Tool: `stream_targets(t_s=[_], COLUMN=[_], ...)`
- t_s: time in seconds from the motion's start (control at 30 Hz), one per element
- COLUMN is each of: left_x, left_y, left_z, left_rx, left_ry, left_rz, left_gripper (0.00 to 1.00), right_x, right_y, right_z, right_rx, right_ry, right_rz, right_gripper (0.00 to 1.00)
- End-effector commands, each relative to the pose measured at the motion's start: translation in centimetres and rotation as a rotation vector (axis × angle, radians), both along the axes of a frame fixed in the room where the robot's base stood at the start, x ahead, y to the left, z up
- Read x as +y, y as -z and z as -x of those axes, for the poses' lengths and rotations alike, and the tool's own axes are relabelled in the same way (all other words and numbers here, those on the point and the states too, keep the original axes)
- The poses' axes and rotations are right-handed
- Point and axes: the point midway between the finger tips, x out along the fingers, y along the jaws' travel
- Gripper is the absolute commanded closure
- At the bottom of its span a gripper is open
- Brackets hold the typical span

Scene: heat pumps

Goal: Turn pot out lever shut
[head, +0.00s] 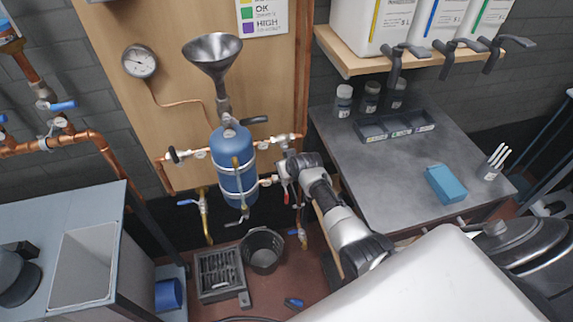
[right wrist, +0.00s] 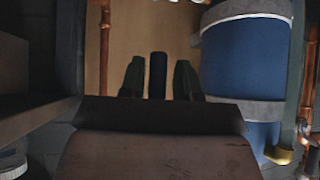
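The pot is a blue upright cylinder (head: 228,178) under a metal funnel (head: 212,55), mounted on a wooden panel with copper pipes. It also shows at the right of the right wrist view (right wrist: 243,60). My right gripper (head: 283,163) is just right of the pot, near the pipe; its fingertips are small and partly hidden in the head view. In the right wrist view its two dark fingers (right wrist: 160,80) stand apart, with a dark blue bar-like handle (right wrist: 158,72) between them and narrow gaps on both sides. I cannot tell which lever this is. My left gripper is not in view.
A black lever (head: 254,120) sits by the pot's top, a red one (head: 285,194) below my gripper, a blue one (head: 187,202) lower left. A bucket (head: 263,250) and grated box (head: 218,272) stand on the floor. A grey worktop (head: 400,185) is right.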

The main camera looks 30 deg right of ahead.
Motion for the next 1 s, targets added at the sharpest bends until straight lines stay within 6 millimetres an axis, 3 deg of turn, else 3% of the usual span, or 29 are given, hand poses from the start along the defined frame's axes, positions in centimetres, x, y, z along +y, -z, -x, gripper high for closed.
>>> stream_targets(t_s=[0.07, 0.47, 1.0], left_x=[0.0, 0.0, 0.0], left_y=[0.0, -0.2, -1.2], left_z=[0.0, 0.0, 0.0], left_rx=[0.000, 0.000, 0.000], left_ry=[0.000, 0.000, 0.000], left_rz=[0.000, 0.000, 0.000], left_gripper=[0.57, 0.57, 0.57], right_x=[0.0, -0.2, 0.0], right_y=[0.0, -0.5, -6.2], right_z=[0.0, 0.4, 6.3], right_rx=[0.000, -0.001, -0.001], right_ry=[-0.001, -0.001, -0.002], right_rz=[0.002, 0.007, 0.006], right_gripper=[0.57, 0.57, 0.57])
